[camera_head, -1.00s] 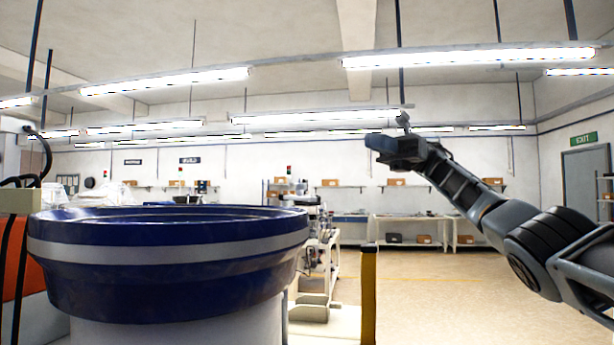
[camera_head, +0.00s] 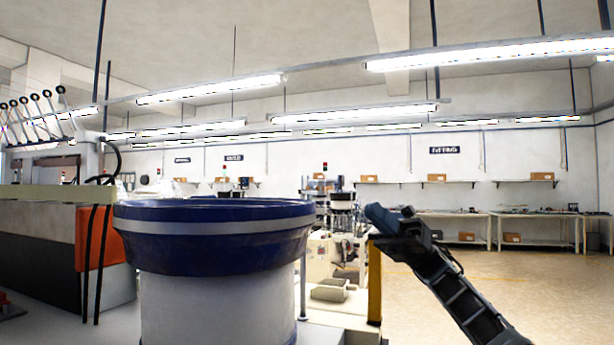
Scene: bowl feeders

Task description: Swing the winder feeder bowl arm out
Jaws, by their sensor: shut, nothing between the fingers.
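The feeder bowl (camera_head: 215,250) is dark blue with a light grey band and stands on a white cylindrical base (camera_head: 218,305), left of centre. My gripper (camera_head: 378,216) is at the end of my dark arm, right of the bowl and apart from it in the picture. It is shut and empty, pointing left. I cannot pick out a separate arm on the bowl.
A yellow post (camera_head: 375,285) stands between the bowl and my arm. A machine with an orange panel (camera_head: 104,240) and black cables is at the left. Floor (camera_head: 540,290) at the right is clear.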

